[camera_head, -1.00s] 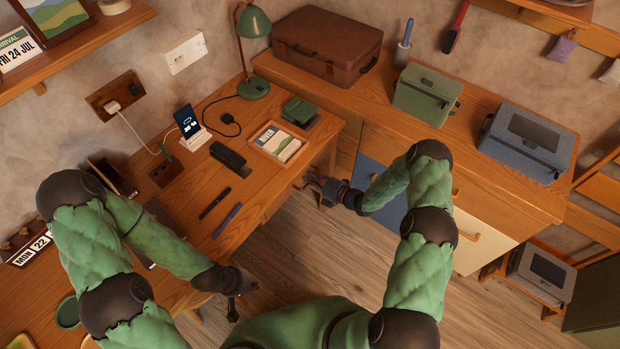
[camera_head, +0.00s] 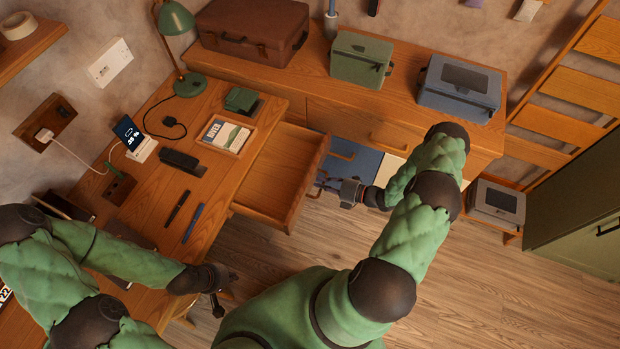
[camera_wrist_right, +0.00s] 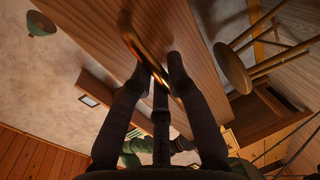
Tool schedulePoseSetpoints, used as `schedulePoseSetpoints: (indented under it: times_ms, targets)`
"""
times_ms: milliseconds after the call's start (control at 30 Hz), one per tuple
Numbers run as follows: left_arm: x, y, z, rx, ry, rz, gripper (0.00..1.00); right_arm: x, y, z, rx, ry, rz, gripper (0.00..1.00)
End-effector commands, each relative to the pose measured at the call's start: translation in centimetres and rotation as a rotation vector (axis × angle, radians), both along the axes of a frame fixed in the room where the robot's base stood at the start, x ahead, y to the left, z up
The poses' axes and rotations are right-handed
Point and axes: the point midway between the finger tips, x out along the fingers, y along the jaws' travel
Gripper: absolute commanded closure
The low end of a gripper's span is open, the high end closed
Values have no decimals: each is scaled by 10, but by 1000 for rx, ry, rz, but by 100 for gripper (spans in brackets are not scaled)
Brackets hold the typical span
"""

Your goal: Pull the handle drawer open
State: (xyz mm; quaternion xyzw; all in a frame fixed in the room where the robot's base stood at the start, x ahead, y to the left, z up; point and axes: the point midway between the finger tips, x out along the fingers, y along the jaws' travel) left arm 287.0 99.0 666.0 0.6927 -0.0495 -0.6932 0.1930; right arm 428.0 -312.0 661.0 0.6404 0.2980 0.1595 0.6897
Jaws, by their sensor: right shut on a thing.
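The handle drawer (camera_head: 272,182) stands out from the right end of the desk, and its empty inside shows in the head view. My right gripper (camera_head: 322,184) is at the drawer's front. In the right wrist view, my right gripper (camera_wrist_right: 160,75) has its fingers around the brass bar handle (camera_wrist_right: 145,48) on the wooden drawer front. It is shut on that handle. My left gripper (camera_head: 216,292) hangs empty by the desk's front edge, away from the drawer. Its fingers are small and dark, and I cannot tell how far apart they are.
The wooden desk (camera_head: 150,225) holds a green lamp (camera_head: 178,30), a tray with a card (camera_head: 225,135), pens and a phone stand. A cabinet with a blue drawer front (camera_head: 352,160) stands right of the open drawer. Bare wooden floor (camera_head: 290,250) lies in front.

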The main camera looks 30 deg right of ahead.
Motion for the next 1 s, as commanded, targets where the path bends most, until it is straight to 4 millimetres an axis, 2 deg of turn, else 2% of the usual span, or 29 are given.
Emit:
schedulePoseSetpoints:
  times_ms: [133, 467, 500, 567, 1000]
  targets:
    - [0, 0, 0, 0, 0, 0, 100, -6, -5, -1, -1, 1, -1, 100]
    - [0, 0, 0, 0, 0, 0, 100, -6, -6, -1, -2, 1, -1, 100]
    - [0, 0, 0, 0, 0, 0, 100, -6, -6, -1, -2, 1, -1, 75]
    - [0, 0, 0, 0, 0, 0, 100, -6, -6, -1, -2, 1, -1, 58]
    - [0, 0, 0, 0, 0, 0, 100, -11, -10, 1, -2, 0, -2, 58]
